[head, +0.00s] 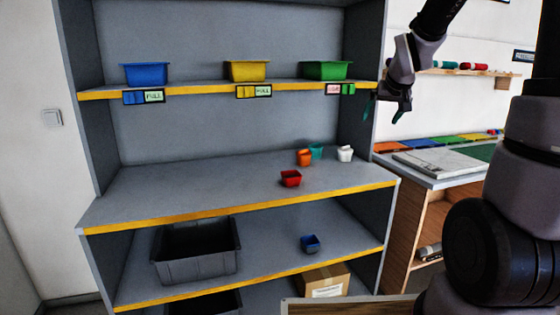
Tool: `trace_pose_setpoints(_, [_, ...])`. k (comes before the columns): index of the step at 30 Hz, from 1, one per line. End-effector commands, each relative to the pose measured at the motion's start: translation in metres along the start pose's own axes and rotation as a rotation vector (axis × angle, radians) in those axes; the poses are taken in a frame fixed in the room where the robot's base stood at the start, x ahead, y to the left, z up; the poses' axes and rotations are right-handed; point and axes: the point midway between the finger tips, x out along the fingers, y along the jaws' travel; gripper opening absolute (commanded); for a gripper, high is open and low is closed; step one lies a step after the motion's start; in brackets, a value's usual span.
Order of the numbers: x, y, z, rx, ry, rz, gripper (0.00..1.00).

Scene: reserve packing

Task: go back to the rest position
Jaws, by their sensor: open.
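My gripper (384,108) hangs in the air at the upper right, in front of the shelf unit's right side panel. Its fingers point down and are apart, with nothing seen between them. My dark arm reaches it from the right edge of the picture. The gripper is above the level of the middle shelf and clear of the small cups there.
The grey shelf unit holds blue (145,74), yellow (247,71) and green (325,70) bins on top. Red (290,178), orange (304,158), teal (316,151) and white (345,154) cups stand mid-shelf. Below are a black crate (196,265), blue cup (310,243) and carton (322,283).

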Motion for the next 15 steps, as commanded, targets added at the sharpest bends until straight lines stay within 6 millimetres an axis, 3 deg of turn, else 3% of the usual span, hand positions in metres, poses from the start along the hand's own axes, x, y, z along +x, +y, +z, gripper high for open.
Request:
trace_pose_setpoints(1, [-0.028,-0.003,0.005,0.023,0.001,-0.005,1.00])
trace_pose_setpoints(3, [-0.061,-0.005,0.019,0.063,-0.016,-0.013,1.00])
trace_pose_setpoints(9, [-0.145,-0.014,0.071,0.173,-0.065,-0.057,1.00])
trace_pose_setpoints(15, [-0.201,-0.022,0.123,0.257,-0.113,-0.114,1.00])
